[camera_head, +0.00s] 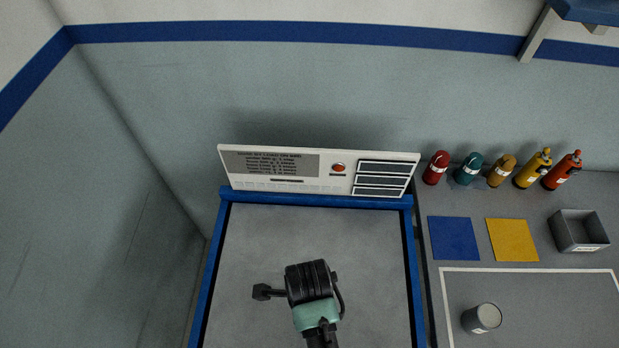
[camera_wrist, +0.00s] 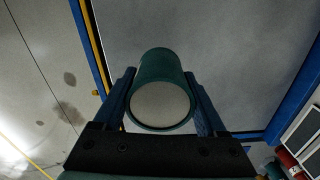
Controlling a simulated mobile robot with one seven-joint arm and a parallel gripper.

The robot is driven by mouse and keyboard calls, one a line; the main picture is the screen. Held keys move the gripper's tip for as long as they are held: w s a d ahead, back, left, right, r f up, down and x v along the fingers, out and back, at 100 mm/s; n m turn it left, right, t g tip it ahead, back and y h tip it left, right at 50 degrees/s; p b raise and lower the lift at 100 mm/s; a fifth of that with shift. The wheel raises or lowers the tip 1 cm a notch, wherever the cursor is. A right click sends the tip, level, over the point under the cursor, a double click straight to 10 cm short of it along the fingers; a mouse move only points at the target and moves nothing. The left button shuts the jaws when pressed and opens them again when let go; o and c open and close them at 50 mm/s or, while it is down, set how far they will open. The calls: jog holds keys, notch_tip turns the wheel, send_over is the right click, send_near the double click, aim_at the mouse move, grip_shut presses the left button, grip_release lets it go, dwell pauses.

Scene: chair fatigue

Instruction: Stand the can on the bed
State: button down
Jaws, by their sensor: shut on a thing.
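The can (camera_wrist: 161,106) is a dark green cylinder with a pale grey round end facing the wrist camera. My gripper (camera_wrist: 160,75) is shut on it, with one finger on each side. The bed is a flat grey surface (camera_head: 250,240) inside a blue frame; it also shows in the wrist view (camera_wrist: 235,60), beyond the can. In the head view my arm is over the bed, and the gripper and can are hidden or cannot be made out. I cannot tell whether the can's far end touches the bed.
A white control panel (camera_head: 320,170) stands at the bed's back edge. To the right, a bench holds several coloured bottles (camera_head: 468,170), a blue mat (camera_head: 453,238), a yellow mat (camera_head: 512,240), a grey bin (camera_head: 578,232) and a grey cylinder (camera_head: 482,318). The bed around my arm looks clear.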

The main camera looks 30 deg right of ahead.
jog(key=shift+f, duration=3.25)
jog(key=shift+f, duration=0.15)
grip_release()
